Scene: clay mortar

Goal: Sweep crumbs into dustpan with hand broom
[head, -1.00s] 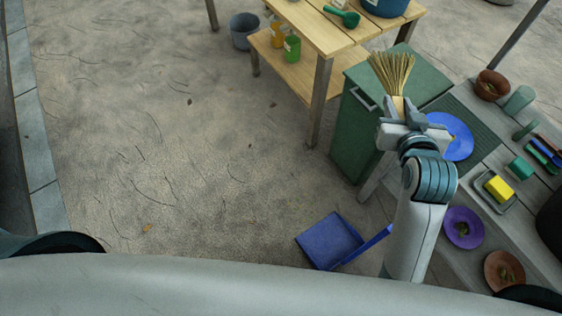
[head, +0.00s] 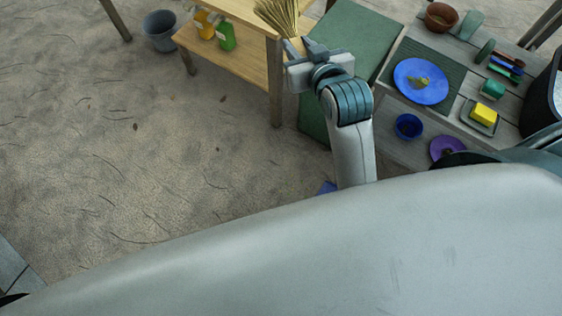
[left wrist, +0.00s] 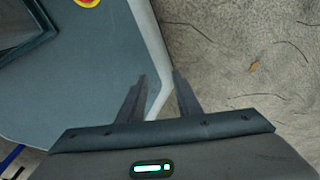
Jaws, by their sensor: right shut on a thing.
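My right gripper (head: 314,60) is shut on a hand broom (head: 279,17) with straw bristles and holds it raised, bristles up. The bristle tips are cut off by the top edge of the head view. A small corner of the blue dustpan (head: 327,187) shows on the ground beside my right forearm; my body hides the rest. Small dark bits (head: 136,126) lie on the ground; I cannot tell if they are crumbs. An orange-brown bit (left wrist: 254,66) shows on the ground in the left wrist view. My left gripper (left wrist: 160,90) is open and empty beside my base.
A green bin (head: 362,45) stands by the broom. A wooden table (head: 250,62) with bottles on its lower shelf is left of it, with a grey bucket (head: 160,30) beyond. A grey counter (head: 395,135) with plates and bowls is at right.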

